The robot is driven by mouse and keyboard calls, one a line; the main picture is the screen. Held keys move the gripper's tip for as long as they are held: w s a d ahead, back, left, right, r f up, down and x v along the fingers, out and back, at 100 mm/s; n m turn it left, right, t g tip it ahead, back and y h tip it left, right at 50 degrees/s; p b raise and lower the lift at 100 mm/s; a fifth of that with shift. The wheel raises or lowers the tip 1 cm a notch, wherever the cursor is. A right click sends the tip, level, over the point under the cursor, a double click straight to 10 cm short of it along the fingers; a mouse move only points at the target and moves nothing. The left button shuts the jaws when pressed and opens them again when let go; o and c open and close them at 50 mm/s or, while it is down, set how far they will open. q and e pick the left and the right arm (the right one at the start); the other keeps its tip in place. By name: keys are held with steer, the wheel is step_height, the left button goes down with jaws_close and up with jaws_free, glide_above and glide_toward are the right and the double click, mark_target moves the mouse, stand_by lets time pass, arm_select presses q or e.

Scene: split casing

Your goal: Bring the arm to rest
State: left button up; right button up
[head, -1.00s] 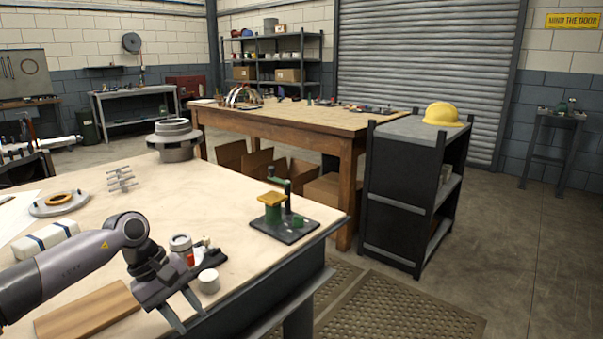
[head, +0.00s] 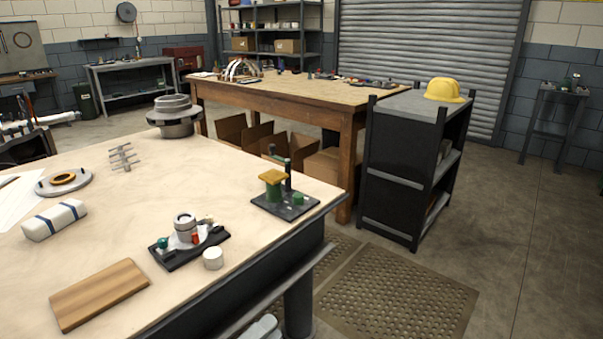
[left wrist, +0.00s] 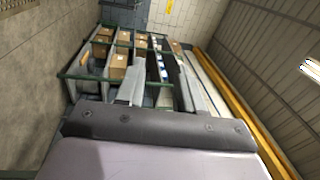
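My left gripper (left wrist: 158,88) shows in the left wrist view with its two fingers apart and nothing seen between them. It is turned away from the workbench and faces distant shelves. In the head view only a pale grey piece, likely part of my left arm or gripper, shows at the bottom edge, below the workbench's front edge. The workbench (head: 110,220) has no arm over it. My right gripper is in neither view.
The bench holds a wooden board (head: 100,294), a dark tray (head: 180,256) with small parts, a white cup (head: 213,258), a green-and-yellow fixture (head: 273,185) and a grey flanged casing (head: 174,118). A dark shelf cart (head: 400,150) stands right.

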arm_select(q)
steer(key=s+a+f+n+g+y+p, duration=0.1)
steer(key=s+a+f+n+y, duration=0.4)
steer(key=n, duration=0.7)
steer(key=s+a+f+n+g+y, duration=0.3)
steer(key=s+a+f+n+y, duration=0.3)
steer(key=s+a+f+n, duration=0.3)
steer(key=s+f+n, duration=0.1)
steer(key=s+n, duration=0.1)
steer(key=shift+n+p, duration=0.35)
steer(key=shift+n, duration=0.05)
